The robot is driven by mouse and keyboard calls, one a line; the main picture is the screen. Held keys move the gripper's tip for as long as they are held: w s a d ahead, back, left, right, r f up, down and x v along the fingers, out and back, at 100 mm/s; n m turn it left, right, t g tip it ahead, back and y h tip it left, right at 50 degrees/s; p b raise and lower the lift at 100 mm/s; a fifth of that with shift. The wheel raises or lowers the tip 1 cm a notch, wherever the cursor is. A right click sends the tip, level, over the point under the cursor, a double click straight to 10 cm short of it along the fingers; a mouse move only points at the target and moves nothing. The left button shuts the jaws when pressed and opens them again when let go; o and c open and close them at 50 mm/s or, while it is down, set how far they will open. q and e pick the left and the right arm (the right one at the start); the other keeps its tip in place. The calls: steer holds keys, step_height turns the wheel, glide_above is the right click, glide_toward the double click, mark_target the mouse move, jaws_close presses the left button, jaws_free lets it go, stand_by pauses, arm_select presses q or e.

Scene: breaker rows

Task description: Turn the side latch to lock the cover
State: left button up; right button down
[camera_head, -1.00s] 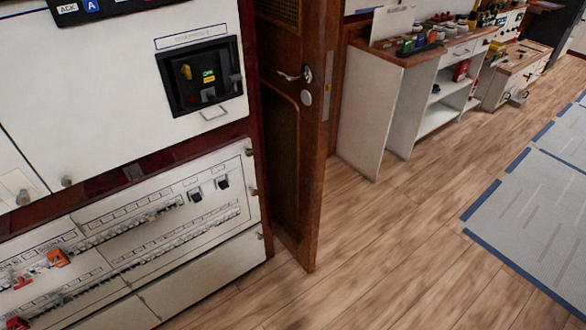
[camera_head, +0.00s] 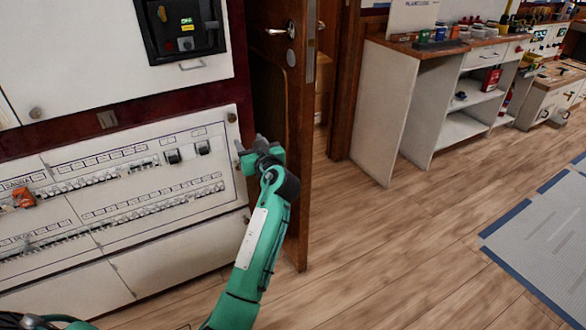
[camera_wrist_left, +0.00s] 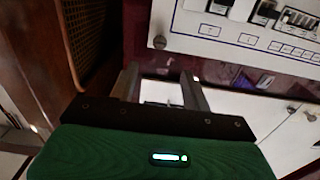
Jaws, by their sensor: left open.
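The white breaker cover (camera_head: 120,190) is the front panel of the cabinet, with rows of small breakers, and appears closed. A small round latch knob (camera_head: 232,117) sits at its upper right corner; a knob also shows in the left wrist view (camera_wrist_left: 159,42). Another fitting (camera_head: 246,217) shows low on the right edge. My left gripper (camera_head: 247,152) is open and empty at the panel's right edge, and hides part of that edge. In the left wrist view its two fingers (camera_wrist_left: 160,86) point toward the panel edge, with the knob beyond them. Contact cannot be told. My right gripper is out of view.
A wooden door (camera_head: 300,150) stands open just right of the cabinet, close to my left arm. Above the cover is a white door with a dark inset (camera_head: 180,28) and a handle. A workbench (camera_head: 385,115) stands farther right. The wooden floor between is clear.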

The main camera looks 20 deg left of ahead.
mark_target(233, 118)
arm_select(q)
steer(key=x, duration=1.3)
steer(key=shift+w+a+r, duration=0.2)
steer(key=shift+w+a, duration=0.05)
steer(key=shift+a, duration=0.05)
steer(key=c, duration=1)
